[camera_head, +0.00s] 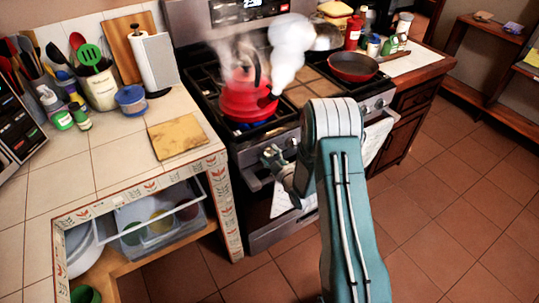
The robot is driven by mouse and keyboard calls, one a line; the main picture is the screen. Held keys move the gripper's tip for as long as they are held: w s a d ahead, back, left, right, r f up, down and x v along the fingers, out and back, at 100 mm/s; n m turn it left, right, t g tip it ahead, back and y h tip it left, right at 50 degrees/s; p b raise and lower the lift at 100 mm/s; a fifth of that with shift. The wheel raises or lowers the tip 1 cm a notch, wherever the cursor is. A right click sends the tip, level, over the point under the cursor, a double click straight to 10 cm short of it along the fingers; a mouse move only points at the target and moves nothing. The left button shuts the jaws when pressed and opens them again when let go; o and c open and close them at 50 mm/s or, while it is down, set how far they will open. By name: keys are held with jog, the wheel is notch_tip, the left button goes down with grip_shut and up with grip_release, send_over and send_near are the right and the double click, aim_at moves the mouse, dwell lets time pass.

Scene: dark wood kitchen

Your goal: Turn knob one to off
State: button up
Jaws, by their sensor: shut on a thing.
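The stove (257,147) stands in the middle, with its control panel along the front edge. My gripper (273,154) reaches to the left part of that panel and is shut on the knob there, knob one, which the fingers hide. The knob's angle cannot be seen. A red kettle (243,101) sits on the front left burner above my gripper, with steam rising from it. A blue glow, like a flame, shows under the kettle. Other knobs (379,105) are visible at the right end of the panel, apart from my gripper.
A red pan (353,67) sits on the right of the stove. A white towel (379,137) hangs at the stove's front right. The floor at right is clear.

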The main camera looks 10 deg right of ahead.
jog(key=shift+f+m, duration=0.1)
jog(key=shift+m, duration=0.2)
jog(key=m, duration=0.3)
jog(key=shift+a+m, duration=0.1)
jog(key=shift+m, duration=2.5)
jog(key=o, duration=1.1)
jog(key=shift+o, duration=0.2)
